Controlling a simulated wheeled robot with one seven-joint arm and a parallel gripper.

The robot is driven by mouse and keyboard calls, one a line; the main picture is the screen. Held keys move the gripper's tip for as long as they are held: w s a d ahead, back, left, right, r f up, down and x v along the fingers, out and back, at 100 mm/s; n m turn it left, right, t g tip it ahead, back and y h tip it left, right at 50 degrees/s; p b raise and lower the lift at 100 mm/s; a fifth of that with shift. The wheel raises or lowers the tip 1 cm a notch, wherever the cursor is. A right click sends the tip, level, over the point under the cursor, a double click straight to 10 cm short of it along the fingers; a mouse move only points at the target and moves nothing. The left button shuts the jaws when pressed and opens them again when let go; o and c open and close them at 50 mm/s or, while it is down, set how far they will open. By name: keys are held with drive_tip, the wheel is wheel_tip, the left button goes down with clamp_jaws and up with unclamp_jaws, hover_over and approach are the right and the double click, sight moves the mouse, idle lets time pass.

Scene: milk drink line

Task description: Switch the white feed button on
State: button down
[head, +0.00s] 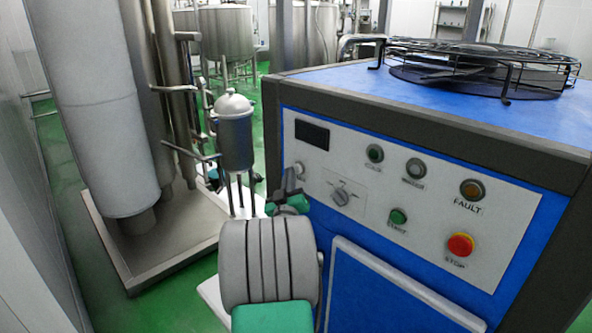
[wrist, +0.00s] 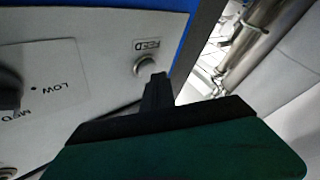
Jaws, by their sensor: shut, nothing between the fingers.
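The white feed button (wrist: 144,64) is a small round button on the panel, under the label FEED in the wrist view. In the head view it (head: 299,168) shows small near the panel's left edge. My gripper (wrist: 158,80) is shut and empty, its dark fingertips close beside the button. I cannot tell whether they touch it. In the head view my gripper (head: 290,180) is just left of and below the button, with my arm coming up from below. Whether the button is lit or pressed cannot be told.
The white control panel (head: 440,198) on the blue cabinet also bears a rotary selector (head: 341,196), a green start button (head: 398,217), a red stop button (head: 460,245) and an orange fault lamp (head: 473,189). A steel vessel (head: 235,135) stands left of the cabinet.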

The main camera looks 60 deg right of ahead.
drive_tip(key=shift+s+d+p, duration=0.1)
drive_tip(key=shift+d+p, duration=0.3)
drive_tip(key=shift+p, duration=0.05)
idle(0.4)
drive_tip(key=shift+a, duration=0.1)
drive_tip(key=a+b, duration=0.1)
drive_tip(key=b, duration=0.1)
drive_tip(key=shift+w+a+b, duration=0.2)
drive_tip(key=shift+a+b, duration=0.15)
drive_tip(key=a+b, duration=0.3)
drive_tip(key=w+a+b, duration=0.1)
drive_tip(key=a+b, duration=0.1)
drive_tip(key=b, duration=0.1)
drive_tip(key=shift+w+a+b, duration=0.15)
drive_tip(key=shift+a+b, duration=0.25)
